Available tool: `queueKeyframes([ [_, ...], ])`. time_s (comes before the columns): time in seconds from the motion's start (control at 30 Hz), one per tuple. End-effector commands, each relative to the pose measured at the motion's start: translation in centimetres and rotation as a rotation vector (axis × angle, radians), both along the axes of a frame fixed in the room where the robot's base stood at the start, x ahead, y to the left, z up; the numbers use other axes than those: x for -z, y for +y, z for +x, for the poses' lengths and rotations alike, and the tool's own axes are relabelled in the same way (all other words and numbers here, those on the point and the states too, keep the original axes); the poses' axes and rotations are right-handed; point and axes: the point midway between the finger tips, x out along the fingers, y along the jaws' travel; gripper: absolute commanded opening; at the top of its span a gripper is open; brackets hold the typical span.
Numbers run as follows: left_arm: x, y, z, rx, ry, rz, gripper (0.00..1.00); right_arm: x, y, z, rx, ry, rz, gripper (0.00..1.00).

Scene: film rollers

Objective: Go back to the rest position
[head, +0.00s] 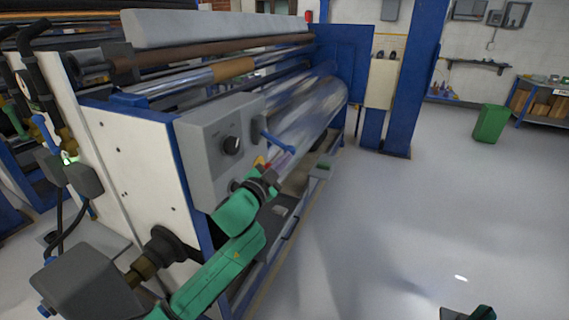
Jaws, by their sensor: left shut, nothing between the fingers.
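My left arm, green with dark joints, reaches up from the bottom of the head view. Its dark gripper (264,177) is shut and empty, in front of the lower right corner of the grey control box (215,150) on the film roller machine (150,165). Small red and yellow parts show right by the fingertips; I cannot tell whether they touch. A blue lever (277,142) sticks out just above the gripper. Only a small dark and green piece of my right arm shows at the bottom right edge; its gripper is not visible.
Shiny film (310,110) runs along the machine to a blue end frame (340,55). A blue post (408,80) stands behind it. A green bin (491,123) and a blue shelf (540,102) are by the far wall. The grey floor at the right is clear.

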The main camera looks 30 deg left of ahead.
Motion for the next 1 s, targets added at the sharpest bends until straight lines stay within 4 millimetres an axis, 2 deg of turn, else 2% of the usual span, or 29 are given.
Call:
queueKeyframes([
  [0.47, 0.1, 0.0, 0.0, -0.001, 0.002, -0.001, 0.00, -0.1, -0.5, 0.0, -0.001, 0.001, -0.006, 0.50],
  [0.57, 2.4, 0.6, 0.4, -0.012, 0.046, -0.016, 0.00, -0.1, -0.5, 0.0, -0.001, 0.000, -0.007, 0.50],
  [0.67, 8.8, 1.8, 0.8, -0.042, 0.164, -0.055, 0.00, -0.1, -0.7, 0.0, -0.002, 0.000, -0.010, 0.50],
  [0.7, 12.3, 2.4, 0.7, -0.058, 0.228, -0.079, 0.00, -0.1, -0.8, 0.0, -0.002, 0.000, -0.011, 0.50],
  [0.77, 18.1, 3.1, -0.1, -0.085, 0.332, -0.112, 0.00, -0.1, -0.9, 0.0, -0.003, 0.000, -0.013, 0.50],
  [0.8, 21.9, 3.5, -0.9, -0.101, 0.401, -0.136, 0.00, -0.1, -1.0, 0.0, -0.003, 0.000, -0.014, 0.50],
  [0.87, 27.4, 3.9, -2.5, -0.126, 0.502, -0.167, 0.00, -0.1, -1.0, 0.0, -0.003, 0.000, -0.014, 0.50],
  [0.9, 31.0, 4.0, -4.0, -0.141, 0.570, -0.188, 0.00, -0.1, -1.0, 0.0, -0.003, 0.000, -0.014, 0.50],
  [0.97, 36.1, 4.0, -6.5, -0.165, 0.669, -0.217, 0.00, -0.1, -1.0, 0.0, -0.003, 0.000, -0.014, 0.50],
  [1.0, 39.4, 3.8, -8.5, -0.181, 0.735, -0.237, 0.00, -0.1, -1.0, 0.0, -0.003, 0.000, -0.014, 0.50],
])
